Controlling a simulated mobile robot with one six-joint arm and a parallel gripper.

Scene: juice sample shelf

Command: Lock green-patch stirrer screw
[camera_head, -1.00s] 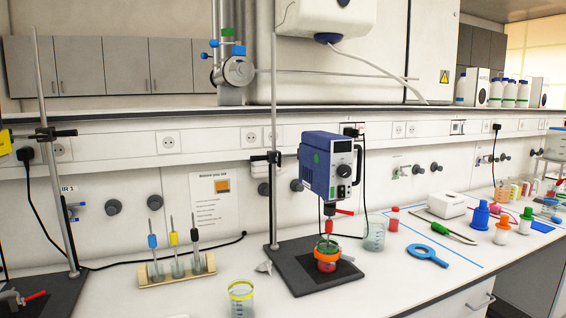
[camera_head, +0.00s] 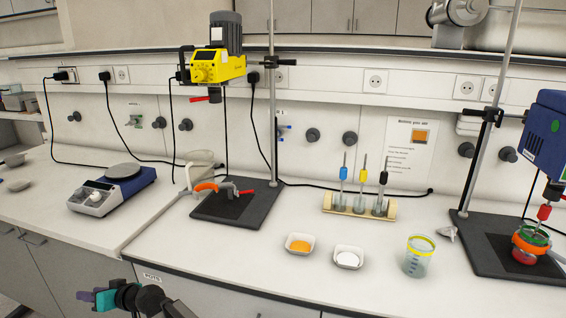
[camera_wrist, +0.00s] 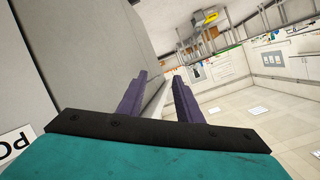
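The blue stirrer (camera_head: 548,140) is cut off by the right edge of the head view. It bears a green patch (camera_head: 555,126) and hangs on a stand rod (camera_head: 490,120). A red collar (camera_head: 544,212) sits on its shaft, above a vessel (camera_head: 530,245) with an orange ring. I cannot make out its locking screw here. My gripper (camera_wrist: 160,82) shows two purple fingers, apart with nothing between them, in the wrist view. In the head view my gripper is low at the left, in front of the bench and far from the blue stirrer.
A yellow stirrer (camera_head: 218,68) with a red handle hangs on another stand. A hotplate (camera_head: 112,188), two small dishes (camera_head: 300,243) (camera_head: 348,257), a beaker (camera_head: 418,258) and a rack of probes (camera_head: 350,205) stand on the bench. The wrist view shows open floor (camera_wrist: 250,115).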

